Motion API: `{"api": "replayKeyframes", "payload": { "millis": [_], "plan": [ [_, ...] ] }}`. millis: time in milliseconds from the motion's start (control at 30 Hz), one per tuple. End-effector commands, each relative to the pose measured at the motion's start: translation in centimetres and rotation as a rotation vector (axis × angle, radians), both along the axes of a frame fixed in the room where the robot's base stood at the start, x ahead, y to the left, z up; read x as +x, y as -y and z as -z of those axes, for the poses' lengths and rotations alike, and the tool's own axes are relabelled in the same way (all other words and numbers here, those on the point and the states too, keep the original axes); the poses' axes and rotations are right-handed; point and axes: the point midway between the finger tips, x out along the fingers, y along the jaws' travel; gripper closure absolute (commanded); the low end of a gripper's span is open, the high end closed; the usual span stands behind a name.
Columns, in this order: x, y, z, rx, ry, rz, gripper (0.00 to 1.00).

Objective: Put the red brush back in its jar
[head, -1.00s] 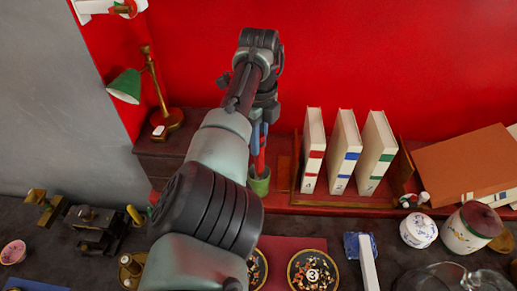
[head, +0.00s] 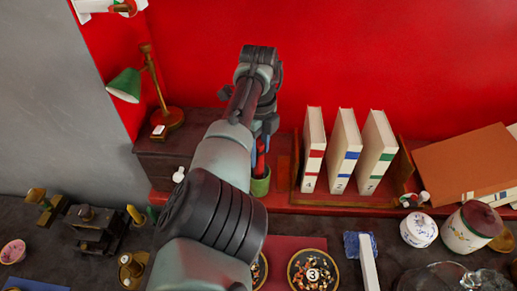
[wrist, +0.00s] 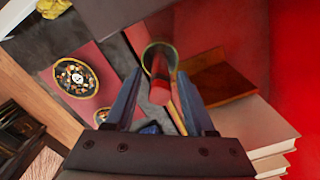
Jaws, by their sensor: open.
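The green jar (head: 260,185) stands on the red shelf, left of the upright books. In the wrist view its round rim (wrist: 147,48) shows just beyond my fingertips. The red brush (wrist: 160,88) points toward the wrist camera, and its far end lies within the jar's rim. In the head view a bit of the red brush (head: 261,163) shows above the jar. My gripper (wrist: 162,74) is open, with one finger on each side of the brush and gaps to both. My arm hides part of the gripper in the head view (head: 263,147).
Upright books (head: 343,150) in a wooden holder stand close to the jar's right. A green lamp (head: 125,86) stands on a dark box (head: 165,150) at left. The red wall (head: 400,60) rises behind. Round dishes (head: 313,270) lie on the lower counter.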

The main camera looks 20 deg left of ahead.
Motion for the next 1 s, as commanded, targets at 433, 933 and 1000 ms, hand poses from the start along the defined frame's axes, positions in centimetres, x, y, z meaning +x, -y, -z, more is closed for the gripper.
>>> {"api": "replayKeyframes", "payload": {
  "millis": [433, 933, 1000],
  "plan": [
    [0.1, 0.0, -4.9, 0.0, 0.006, 0.0, 0.46],
    [0.0, 0.0, -7.9, 0.0, 0.0, 0.0, 0.46],
    [0.0, 0.0, -7.9, 0.0, 0.0, 0.0, 0.46]
  ]
}}
